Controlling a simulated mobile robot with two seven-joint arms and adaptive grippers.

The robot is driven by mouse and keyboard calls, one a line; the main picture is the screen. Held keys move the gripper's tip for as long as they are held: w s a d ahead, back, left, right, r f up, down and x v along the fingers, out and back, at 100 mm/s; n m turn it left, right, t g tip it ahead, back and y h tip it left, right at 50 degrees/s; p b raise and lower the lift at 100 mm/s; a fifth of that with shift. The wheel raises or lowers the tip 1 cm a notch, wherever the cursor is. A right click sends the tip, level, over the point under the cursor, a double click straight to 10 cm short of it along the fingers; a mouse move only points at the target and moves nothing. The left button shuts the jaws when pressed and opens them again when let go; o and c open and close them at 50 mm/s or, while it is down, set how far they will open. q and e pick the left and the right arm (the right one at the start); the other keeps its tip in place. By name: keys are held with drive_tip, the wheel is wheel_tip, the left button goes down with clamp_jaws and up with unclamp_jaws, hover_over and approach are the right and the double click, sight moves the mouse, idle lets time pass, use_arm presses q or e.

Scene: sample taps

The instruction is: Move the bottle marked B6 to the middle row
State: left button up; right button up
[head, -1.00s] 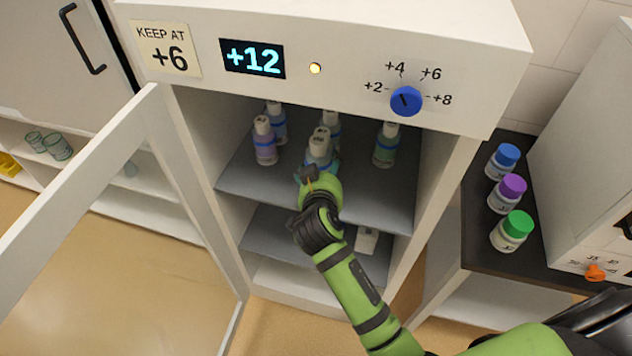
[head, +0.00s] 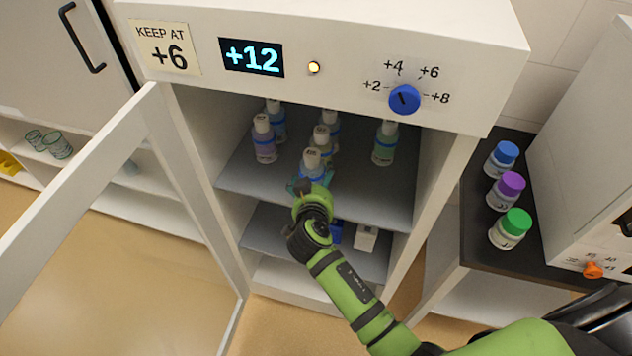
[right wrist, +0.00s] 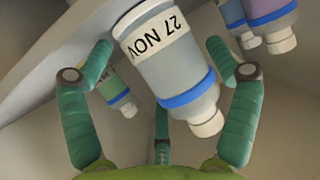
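My right gripper (head: 312,182) is at the front of the fridge's upper visible shelf (head: 395,210). Its teal fingers are around a pale blue-grey bottle (head: 311,162) with a blue band and white cap. In the right wrist view this bottle (right wrist: 165,60) sits between the fingers and carries a label reading "27 NOV". No B6 mark is readable on any bottle. Behind it stand a similar bottle (head: 321,142) and another (head: 332,122). Purple (head: 264,142), bluish (head: 276,122) and green (head: 385,147) bottles stand left and right. My left gripper is out of view.
The lower shelf (head: 265,235) holds a white box (head: 366,238) and a blue item (head: 336,232). The glass door (head: 125,150) is open at left. The display (head: 252,58) reads +12; the sign (head: 165,47) says +6. Jars (head: 511,228) stand on the dark counter at right.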

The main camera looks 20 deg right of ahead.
idle(0.3)
drive_tip(key=shift+r, duration=0.25)
drive_tip(key=p+v, duration=0.3)
drive_tip(key=v, duration=0.9)
drive_tip(key=shift+p, duration=0.4)
drive_tip(key=shift+f, duration=0.1)
